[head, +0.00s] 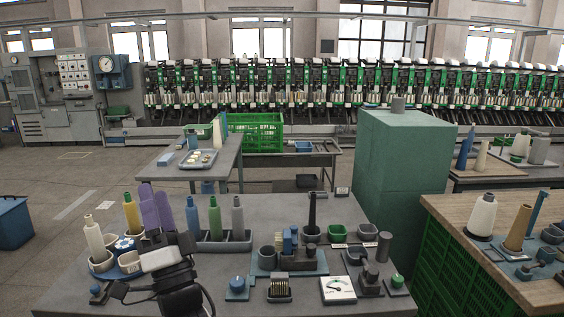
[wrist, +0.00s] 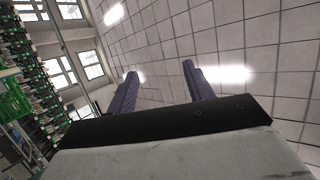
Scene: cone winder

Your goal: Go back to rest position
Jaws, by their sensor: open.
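My gripper (head: 153,190) points upward over the left front of the grey table (head: 225,290). Its two purple fingers are apart with nothing between them. In the wrist view my gripper (wrist: 160,68) shows both fingers spread against the tiled ceiling. My wrist hides part of the table's front left. The fingers stand in front of the space between a yellow cone (head: 132,213) and a blue cone (head: 192,215), and I cannot tell how near they are to these.
A cream cone (head: 95,238) stands left of my arm. Green (head: 215,218) and grey (head: 237,218) cones stand in a dark rack. Small bins, a dial gauge (head: 338,289) and a dark post (head: 312,210) occupy the table's right. A green cabinet (head: 400,165) stands behind. Open floor lies left.

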